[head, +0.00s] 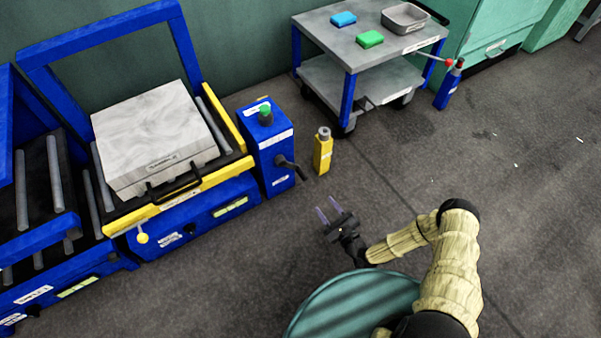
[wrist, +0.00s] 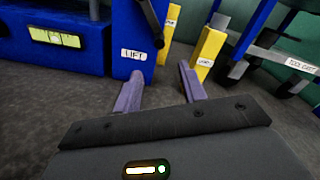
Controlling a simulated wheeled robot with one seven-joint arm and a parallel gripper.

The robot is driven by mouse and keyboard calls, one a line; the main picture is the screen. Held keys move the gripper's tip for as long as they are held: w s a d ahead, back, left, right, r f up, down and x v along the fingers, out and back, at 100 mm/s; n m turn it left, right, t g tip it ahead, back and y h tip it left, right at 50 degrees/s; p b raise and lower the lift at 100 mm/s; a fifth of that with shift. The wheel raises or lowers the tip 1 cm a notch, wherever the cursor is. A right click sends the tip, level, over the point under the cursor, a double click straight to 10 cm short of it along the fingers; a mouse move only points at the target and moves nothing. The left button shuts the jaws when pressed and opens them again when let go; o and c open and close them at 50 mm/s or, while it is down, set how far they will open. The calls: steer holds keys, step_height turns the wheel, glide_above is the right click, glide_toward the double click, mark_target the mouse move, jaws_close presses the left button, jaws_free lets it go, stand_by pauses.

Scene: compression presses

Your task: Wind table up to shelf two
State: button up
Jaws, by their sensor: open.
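The table is a roller-topped bed with a yellow edge (head: 240,168) on a blue base, at the left of the head view. A large grey marbled block (head: 155,132) with a black handle sits on it. A blue box (head: 266,150) with a green knob stands at its right end; its label reads LIFT in the wrist view (wrist: 133,54). A black crank handle (head: 291,168) sticks out from the box and shows at the top of the wrist view (wrist: 152,20). My gripper (head: 328,208) is open and empty, in front of the crank and apart from it. No shelf marked two is legible.
A yellow post (head: 322,152) stands on the floor just right of the crank. A tool cart (head: 385,52) with blue and green blocks and a grey tray stands behind. Another blue roller frame (head: 28,245) adjoins the table on the left. The floor at right is clear.

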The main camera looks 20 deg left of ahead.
mark_target(297, 169)
steer(key=b+x, duration=0.6)
steer(key=x, duration=1)
steer(key=shift+s+a+f, duration=0.1)
steer(key=shift+a+f, duration=0.05)
steer(key=shift+a, duration=0.05)
steer(key=shift+w+a, duration=0.3)
steer(key=shift+c, duration=0.2)
jaws_close()
